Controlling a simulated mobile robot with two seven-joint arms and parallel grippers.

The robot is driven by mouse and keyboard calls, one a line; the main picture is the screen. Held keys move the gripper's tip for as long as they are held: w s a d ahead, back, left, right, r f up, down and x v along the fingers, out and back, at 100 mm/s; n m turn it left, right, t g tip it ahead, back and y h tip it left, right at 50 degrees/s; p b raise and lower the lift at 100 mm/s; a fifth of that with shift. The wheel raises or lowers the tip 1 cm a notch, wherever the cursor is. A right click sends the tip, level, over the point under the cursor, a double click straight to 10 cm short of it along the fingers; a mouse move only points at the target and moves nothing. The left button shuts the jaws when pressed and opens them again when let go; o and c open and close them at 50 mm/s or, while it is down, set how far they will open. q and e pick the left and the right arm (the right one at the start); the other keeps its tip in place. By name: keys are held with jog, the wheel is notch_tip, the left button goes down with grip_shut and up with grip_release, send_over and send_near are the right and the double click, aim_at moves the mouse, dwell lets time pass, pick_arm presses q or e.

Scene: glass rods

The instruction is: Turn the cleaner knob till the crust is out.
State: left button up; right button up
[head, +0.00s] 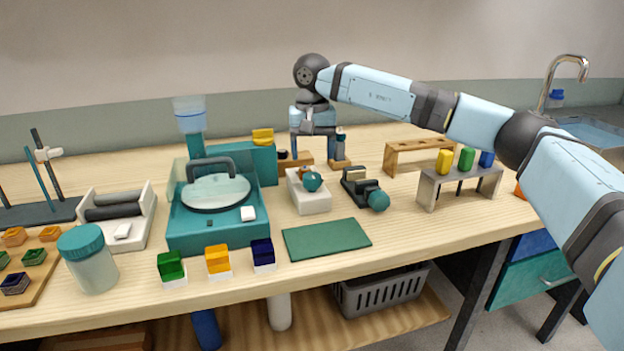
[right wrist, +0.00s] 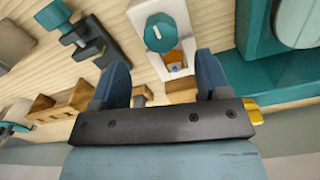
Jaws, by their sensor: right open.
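The cleaner looks to be the small white block (head: 308,200) in the middle of the bench, with a round teal knob (head: 312,181) on it. In the right wrist view, the teal knob (right wrist: 159,32) carries a white pointer line. Below it, a slot in the white housing (right wrist: 180,22) shows a small orange piece (right wrist: 173,56); I cannot tell if this is the crust. My right gripper (head: 318,150) points down behind the block, apart from it. In the right wrist view the gripper (right wrist: 160,78) is open and empty. My left gripper is not in view.
A dark clamp with a teal knob (head: 379,201) stands just right of the block. A teal machine with a round plate (head: 210,228) is at left. A wooden rack (head: 418,146) and a grey stand (head: 462,180) are at right. A green mat (head: 327,239) lies clear in front.

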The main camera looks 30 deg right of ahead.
aim_at(312, 175)
notch_tip(312, 175, down, 5)
jog(key=shift+r+b, duration=0.1)
jog(key=shift+b, duration=0.35)
jog(key=shift+f, duration=0.55)
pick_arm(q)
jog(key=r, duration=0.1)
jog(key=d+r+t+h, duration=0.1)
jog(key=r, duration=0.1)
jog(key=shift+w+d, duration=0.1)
pick_arm(e)
jog(key=shift+f, duration=0.1)
jog(key=shift+c, duration=0.5)
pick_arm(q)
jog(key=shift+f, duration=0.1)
pick_arm(e)
jog(key=c, duration=0.8)
